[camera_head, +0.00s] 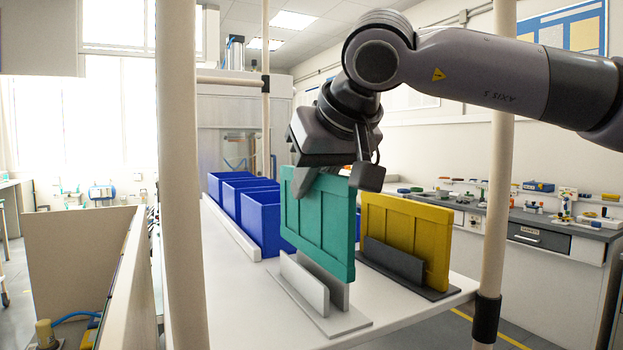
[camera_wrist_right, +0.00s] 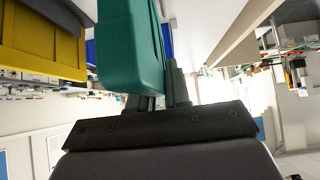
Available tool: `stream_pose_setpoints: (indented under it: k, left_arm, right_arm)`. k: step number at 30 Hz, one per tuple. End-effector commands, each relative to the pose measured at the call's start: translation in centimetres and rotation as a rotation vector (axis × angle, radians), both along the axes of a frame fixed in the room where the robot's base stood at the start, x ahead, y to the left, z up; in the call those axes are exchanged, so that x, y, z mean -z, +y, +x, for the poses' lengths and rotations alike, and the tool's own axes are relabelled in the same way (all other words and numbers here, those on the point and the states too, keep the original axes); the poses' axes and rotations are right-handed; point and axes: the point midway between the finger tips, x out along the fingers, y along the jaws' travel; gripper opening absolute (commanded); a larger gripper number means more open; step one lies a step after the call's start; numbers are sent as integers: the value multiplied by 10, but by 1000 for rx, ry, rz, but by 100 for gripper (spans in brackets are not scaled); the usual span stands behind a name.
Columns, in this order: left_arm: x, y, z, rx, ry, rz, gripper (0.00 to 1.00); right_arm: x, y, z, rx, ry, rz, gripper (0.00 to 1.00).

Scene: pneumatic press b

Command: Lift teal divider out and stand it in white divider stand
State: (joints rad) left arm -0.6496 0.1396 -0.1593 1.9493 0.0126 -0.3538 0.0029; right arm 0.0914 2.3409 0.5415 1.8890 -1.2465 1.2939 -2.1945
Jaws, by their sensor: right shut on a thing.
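The teal divider (camera_head: 318,225) is an upright framed panel held in the air, its lower edge over the white divider stand (camera_head: 340,322). The stand's two upright plates show below that edge, and the divider does not appear seated between them. My right gripper (camera_head: 322,178) comes from above and is shut on the divider's top edge. In the right wrist view, the divider (camera_wrist_right: 128,45) runs out from between the fingers (camera_wrist_right: 160,100). The fingertips are partly hidden by the divider. My left gripper is not in view.
A yellow divider (camera_head: 405,228) stands upright in a dark stand (camera_head: 395,262) just right of the teal one. Several blue bins (camera_head: 262,222) line the left of the white table (camera_head: 235,290). Pale posts (camera_head: 497,170) rise at the near edge.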

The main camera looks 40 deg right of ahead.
Motion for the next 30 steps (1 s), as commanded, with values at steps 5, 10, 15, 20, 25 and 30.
stream_pose_setpoints:
  k: [5, 10, 15, 20, 25, 30]
  left_arm:
    - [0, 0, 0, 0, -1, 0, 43]
    - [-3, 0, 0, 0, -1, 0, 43]
    - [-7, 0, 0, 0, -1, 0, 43]
    - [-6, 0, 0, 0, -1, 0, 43]
    - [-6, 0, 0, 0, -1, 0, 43]
    - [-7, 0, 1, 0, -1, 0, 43]
  right_arm:
    - [-1, 0, 0, -1, -1, 0, 0]
    - [-1, 0, 0, -1, -1, 0, 0]
    - [-1, 0, 0, -2, -2, -1, 0]
    - [0, 0, 0, -1, -2, -1, 0]
    - [0, 0, 0, -1, -2, -1, 0]
    - [-1, 0, 0, -1, -1, 0, 0]
